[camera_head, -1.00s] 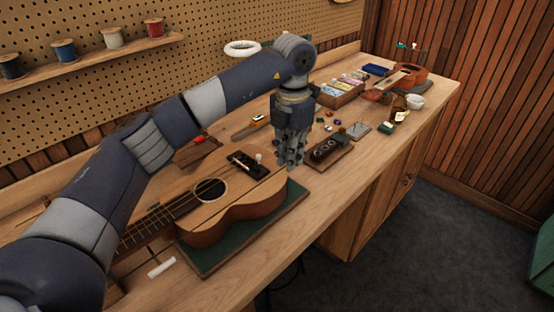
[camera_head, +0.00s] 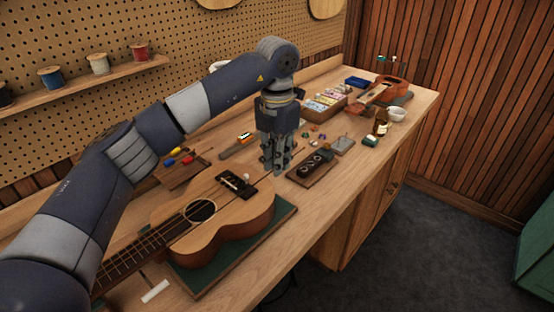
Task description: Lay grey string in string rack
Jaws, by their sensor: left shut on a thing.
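My left gripper (camera_head: 277,168) points straight down over the bench, between the ukulele's body and a dark block with round rings. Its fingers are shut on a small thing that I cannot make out. I cannot pick out the grey string by its look. A wooden tray with several coloured packets (camera_head: 325,111), possibly the string rack, stands behind and to the right of the gripper. My right gripper is not in view.
The ukulele (camera_head: 222,210) lies on a green mat (camera_head: 220,273) at front left. The dark block (camera_head: 313,163) is just right of the gripper. Screwdrivers (camera_head: 178,157) lie behind the ukulele. A second small ukulele (camera_head: 386,90) and a white bowl (camera_head: 397,114) stand far right.

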